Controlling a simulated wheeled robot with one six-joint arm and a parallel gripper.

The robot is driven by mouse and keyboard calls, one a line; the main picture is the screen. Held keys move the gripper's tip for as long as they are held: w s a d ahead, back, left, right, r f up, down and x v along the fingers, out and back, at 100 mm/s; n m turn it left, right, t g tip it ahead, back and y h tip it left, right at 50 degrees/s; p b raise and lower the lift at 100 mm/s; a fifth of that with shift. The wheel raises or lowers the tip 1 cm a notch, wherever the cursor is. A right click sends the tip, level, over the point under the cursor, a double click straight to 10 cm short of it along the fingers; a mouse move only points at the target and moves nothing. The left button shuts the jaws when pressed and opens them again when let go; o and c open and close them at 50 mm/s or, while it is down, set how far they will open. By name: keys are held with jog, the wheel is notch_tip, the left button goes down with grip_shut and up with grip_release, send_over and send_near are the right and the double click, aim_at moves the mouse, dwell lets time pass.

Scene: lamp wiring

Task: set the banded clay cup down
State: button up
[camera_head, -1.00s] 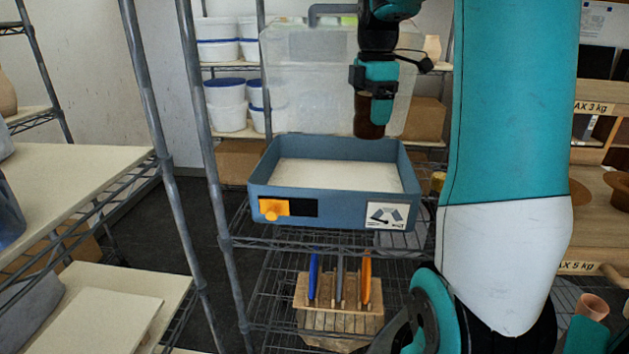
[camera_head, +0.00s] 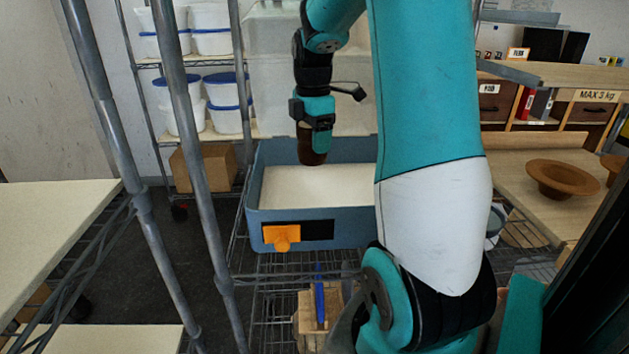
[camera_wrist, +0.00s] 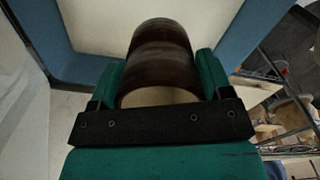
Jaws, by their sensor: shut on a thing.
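My gripper (camera_head: 314,124) points down and is shut on the banded clay cup (camera_head: 312,151), a dark brown cup. In the wrist view the cup (camera_wrist: 161,62) sits between the two green fingers, with dark bands around it. In the head view the cup hangs over the blue-grey bin (camera_head: 252,215), above its pale inside floor. I cannot tell how high the cup is above that floor. My arm covers the bin's right part.
The bin stands on a wire rack with metal posts (camera_head: 196,150). White tubs (camera_head: 212,42) and a cardboard box (camera_head: 203,167) are behind at left. A brown wide-rimmed bowl (camera_head: 562,178) sits on a wooden shelf at right. A pale shelf (camera_head: 55,235) is at left.

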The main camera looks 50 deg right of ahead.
notch_tip(320, 180, down, 10)
jog(key=shift+f, duration=0.25)
jog(key=shift+f, duration=0.1)
jog(key=o, duration=1.1)
jog(key=shift+c, duration=0.2)
notch_tip(320, 180, up, 12)
jog(key=shift+r, duration=0.1)
